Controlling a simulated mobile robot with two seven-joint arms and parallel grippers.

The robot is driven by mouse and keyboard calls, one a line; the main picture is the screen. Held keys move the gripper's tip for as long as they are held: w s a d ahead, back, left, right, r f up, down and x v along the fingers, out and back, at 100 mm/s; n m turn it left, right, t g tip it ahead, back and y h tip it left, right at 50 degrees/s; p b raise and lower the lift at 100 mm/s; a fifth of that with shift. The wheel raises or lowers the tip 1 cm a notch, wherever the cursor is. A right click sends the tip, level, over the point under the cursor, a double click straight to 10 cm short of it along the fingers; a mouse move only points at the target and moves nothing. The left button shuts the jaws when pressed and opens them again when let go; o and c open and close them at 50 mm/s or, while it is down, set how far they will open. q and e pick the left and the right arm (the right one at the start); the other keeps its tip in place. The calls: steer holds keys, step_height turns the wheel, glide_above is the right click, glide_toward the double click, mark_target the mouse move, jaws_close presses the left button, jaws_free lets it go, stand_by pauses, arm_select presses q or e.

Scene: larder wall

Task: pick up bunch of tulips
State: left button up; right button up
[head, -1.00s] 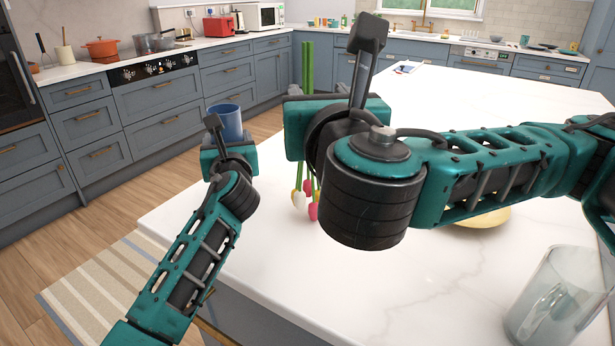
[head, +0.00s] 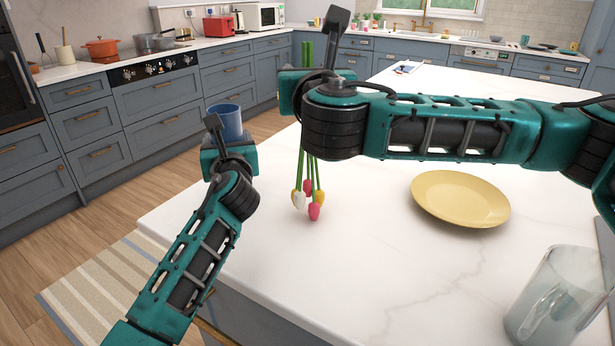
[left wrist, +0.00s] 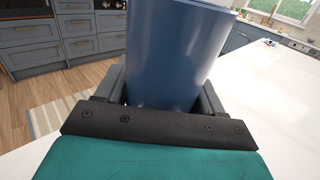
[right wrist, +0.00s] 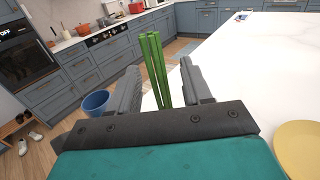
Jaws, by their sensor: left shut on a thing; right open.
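The bunch of tulips (head: 312,184) is upside down over the white counter, with white, yellow and pink heads low and green stems pointing up. Whether the heads touch the counter is unclear. The stems (right wrist: 155,62) rise between the fingers of my right gripper (right wrist: 162,82), which is open with a gap on each side. In the head view, my right gripper (head: 303,84) hides the middle of the stems. My left gripper (head: 228,148) is shut on a blue cylindrical container (head: 227,122), held beside the counter's left edge; it fills the left wrist view (left wrist: 170,55).
A yellow plate (head: 460,199) lies on the counter (head: 380,270) right of the tulips. The counter between tulips and plate is clear. A striped rug (head: 110,285) lies on the floor at left.

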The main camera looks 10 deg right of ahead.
steer(key=shift+c, duration=0.3)
jaws_close()
stand_by(0.3)
